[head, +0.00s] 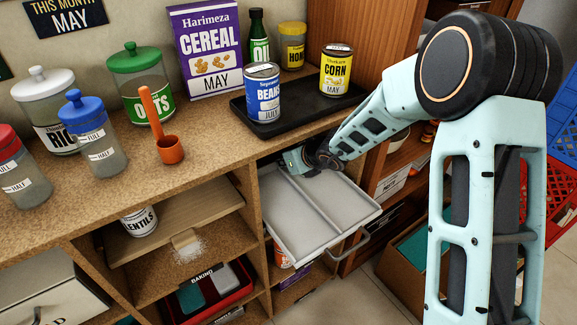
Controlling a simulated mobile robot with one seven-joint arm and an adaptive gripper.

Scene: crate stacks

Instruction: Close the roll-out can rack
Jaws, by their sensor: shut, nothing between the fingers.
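The roll-out can rack (287,221) is a pale grey, shallow tray with a lengthwise divider, and it sticks out of the cabinet below the counter edge. It looks empty. Its bar handle (351,250) is on the near right side. My arm reaches in from the right. My gripper (296,160) is at the rack's back end, by the counter edge, away from the handle. It is shut and holds nothing. Its fingertips are hard to make out, and I cannot tell whether they touch the rack.
A black tray (237,103) on the counter holds the beans can (263,95) and corn can (336,72), close to my arm. An orange scoop (170,149) and several jars stand to the left. Open shelves lie below. A cardboard box (402,272) is on the floor at right.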

